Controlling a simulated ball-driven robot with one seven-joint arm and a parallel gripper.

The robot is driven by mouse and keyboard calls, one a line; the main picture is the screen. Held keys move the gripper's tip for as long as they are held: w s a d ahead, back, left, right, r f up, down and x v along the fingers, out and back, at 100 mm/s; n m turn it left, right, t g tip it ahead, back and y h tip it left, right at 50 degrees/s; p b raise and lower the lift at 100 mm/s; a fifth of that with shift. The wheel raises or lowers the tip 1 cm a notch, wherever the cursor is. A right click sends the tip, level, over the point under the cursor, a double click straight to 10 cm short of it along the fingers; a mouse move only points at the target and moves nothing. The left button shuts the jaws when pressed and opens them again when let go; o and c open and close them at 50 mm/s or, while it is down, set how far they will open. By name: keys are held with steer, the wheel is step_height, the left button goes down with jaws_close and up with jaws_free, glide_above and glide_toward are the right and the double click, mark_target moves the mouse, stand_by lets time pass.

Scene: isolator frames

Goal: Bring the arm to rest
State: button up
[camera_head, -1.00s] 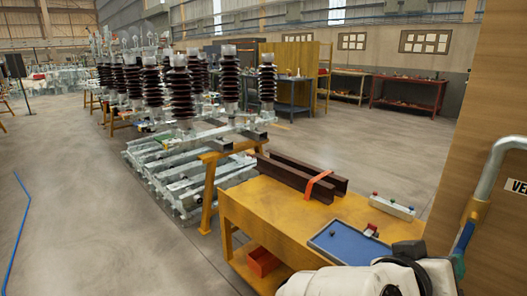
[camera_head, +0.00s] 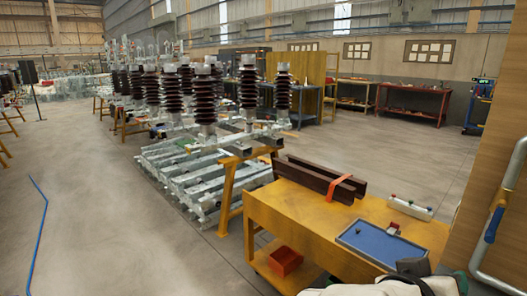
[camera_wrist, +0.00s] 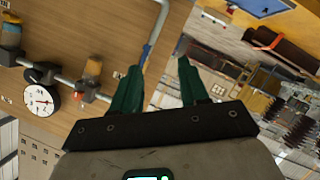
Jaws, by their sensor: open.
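My gripper (camera_wrist: 157,75) shows in the wrist view with two green fingers spread apart. Nothing is between the fingers. It points toward a wooden panel (camera_wrist: 110,30) with a grey pipe and a round gauge (camera_wrist: 41,101). In the head view only a white and dark part of my arm (camera_head: 385,286) shows at the bottom edge; the gripper is out of that picture.
A yellow workbench (camera_head: 290,215) stands close by with a blue tray (camera_head: 367,242), a dark steel beam with an orange strap (camera_head: 341,188) and a red bin (camera_head: 285,261). Isolator frames (camera_head: 185,172) stand behind it.

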steer(key=s+d+f+n+g+y+p, duration=0.1)
steer(key=s+d+f+n+y, duration=0.2)
steer(key=f, duration=0.7)
steer(key=s+f+n+g+y+p, duration=0.15)
steer(key=s+f+y, duration=0.3)
steer(key=f, duration=0.55)
steer(key=s+a+f+g+y+p, duration=0.1)
steer(key=s+a+f+y, duration=0.1)
steer(key=s+f, duration=0.3)
steer(key=s+a+f+g+y+p, duration=0.1)
steer(key=s+f, duration=0.4)
steer(key=s, duration=0.5)
steer(key=shift+a+n+g+y, duration=0.35)
steer(key=shift+a+y, duration=0.45)
steer(key=shift+y, duration=0.15)
steer(key=shift+w+f, duration=0.1)
steer(key=shift+w, duration=0.1)
